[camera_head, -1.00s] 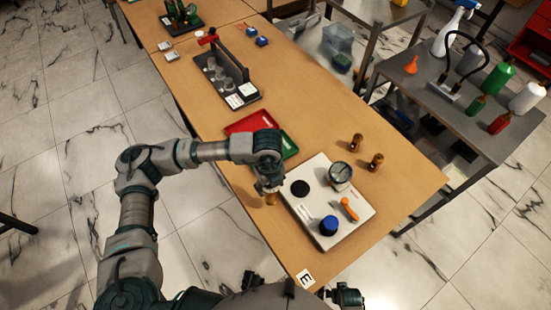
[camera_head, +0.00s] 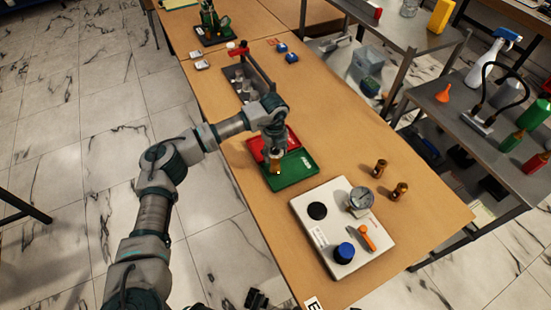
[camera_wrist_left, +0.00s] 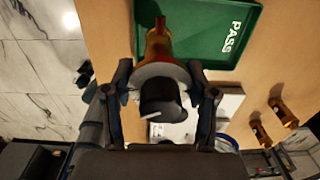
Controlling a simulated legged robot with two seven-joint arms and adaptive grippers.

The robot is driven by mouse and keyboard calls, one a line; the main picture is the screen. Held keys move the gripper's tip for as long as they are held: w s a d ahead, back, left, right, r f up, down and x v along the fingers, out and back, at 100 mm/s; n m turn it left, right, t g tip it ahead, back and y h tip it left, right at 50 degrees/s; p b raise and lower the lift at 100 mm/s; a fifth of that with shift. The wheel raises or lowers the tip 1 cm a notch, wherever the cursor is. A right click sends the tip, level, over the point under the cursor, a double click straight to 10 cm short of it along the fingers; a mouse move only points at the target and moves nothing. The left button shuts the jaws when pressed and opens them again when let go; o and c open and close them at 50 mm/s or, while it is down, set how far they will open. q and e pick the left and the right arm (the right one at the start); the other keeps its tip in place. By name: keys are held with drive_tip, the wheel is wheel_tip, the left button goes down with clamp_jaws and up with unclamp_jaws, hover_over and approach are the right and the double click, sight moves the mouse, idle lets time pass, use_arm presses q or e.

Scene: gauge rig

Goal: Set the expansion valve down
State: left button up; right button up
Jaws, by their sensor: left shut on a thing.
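My left gripper (camera_head: 275,156) is shut on the expansion valve. The valve's brass end (camera_head: 277,169) shows just below the fingers. In the left wrist view, the valve (camera_wrist_left: 158,45) has a brass body, a pale round disc and a black cap between the two fingers (camera_wrist_left: 160,95). The green tray (camera_head: 301,166), marked PASS, is under and beside the valve; it also shows in the left wrist view (camera_wrist_left: 215,50). The valve's brass end overlaps the tray's left part. I cannot tell whether it touches the tray. My right gripper is not clearly seen.
A red tray (camera_head: 255,146) lies behind the green one. A white rig plate (camera_head: 325,233) with a dial gauge (camera_head: 360,201), an orange lever (camera_head: 367,237) and a blue knob (camera_head: 344,252) lies nearer. Two brass fittings (camera_head: 379,168) (camera_head: 399,190) stand to its right.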

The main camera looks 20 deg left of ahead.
use_arm(q)
wheel_tip(320, 180, down, 3)
drive_tip(key=shift+f, duration=0.15)
use_arm(e)
drive_tip(key=shift+w+r, duration=0.15)
drive_tip(key=shift+r, duration=0.4)
use_arm(q)
drive_tip(key=shift+d, duration=0.1)
use_arm(e)
drive_tip(key=shift+d, duration=0.1)
use_arm(q)
drive_tip(key=o, duration=1.5)
